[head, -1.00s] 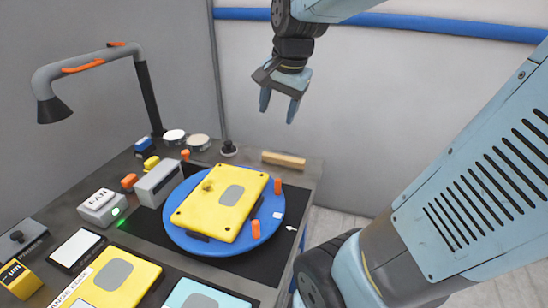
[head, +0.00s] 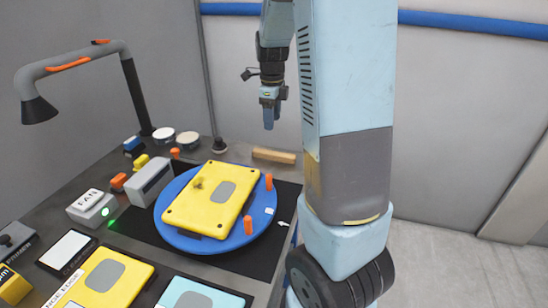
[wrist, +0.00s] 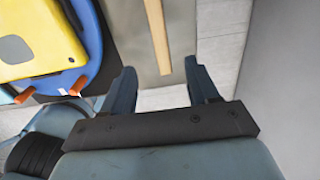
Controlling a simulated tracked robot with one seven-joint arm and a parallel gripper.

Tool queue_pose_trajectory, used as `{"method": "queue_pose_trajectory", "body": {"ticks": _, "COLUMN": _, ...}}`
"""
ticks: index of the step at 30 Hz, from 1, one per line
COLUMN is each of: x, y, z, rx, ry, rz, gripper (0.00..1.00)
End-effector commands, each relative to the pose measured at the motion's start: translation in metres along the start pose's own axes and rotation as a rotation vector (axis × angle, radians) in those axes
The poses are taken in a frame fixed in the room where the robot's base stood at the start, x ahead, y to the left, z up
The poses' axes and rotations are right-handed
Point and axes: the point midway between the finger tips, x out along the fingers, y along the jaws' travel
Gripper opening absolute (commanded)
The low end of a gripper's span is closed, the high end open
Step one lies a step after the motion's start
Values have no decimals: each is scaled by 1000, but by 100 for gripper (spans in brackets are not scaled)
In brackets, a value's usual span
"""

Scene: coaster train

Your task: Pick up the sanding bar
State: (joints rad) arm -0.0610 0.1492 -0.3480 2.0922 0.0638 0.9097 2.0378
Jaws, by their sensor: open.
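The sanding bar appears to be the long tan bar (head: 274,155) lying flat at the far right edge of the bench. In the wrist view the tan bar (wrist: 156,35) runs lengthwise ahead of the fingers, its near end in line with the space between them. My gripper (head: 269,116) hangs fingers-down above the bar, clear of the bench. In the wrist view my gripper (wrist: 158,78) is open, with nothing between the fingers.
A blue turntable (head: 170,232) holds a yellow panel (head: 200,207), with orange pegs (head: 248,225) at its rim. A dark knob (head: 219,145) stands left of the bar. A lamp-like grey arm (head: 70,65) rises at the back left. Free floor lies right of the bench.

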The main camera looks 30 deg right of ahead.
Motion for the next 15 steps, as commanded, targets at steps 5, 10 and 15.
{"method": "queue_pose_trajectory", "body": {"ticks": 5, "x": 30, "y": 1, "z": -1, "rx": 2, "ry": 3, "rz": 4, "gripper": 60}}
{"method": "queue_pose_trajectory", "body": {"ticks": 10, "x": 58, "y": 1, "z": -1, "rx": 0, "ry": 3, "rz": 4, "gripper": 60}}
{"method": "queue_pose_trajectory", "body": {"ticks": 15, "x": 75, "y": 0, "z": -1, "rx": 0, "ry": 1, "rz": 2, "gripper": 60}}
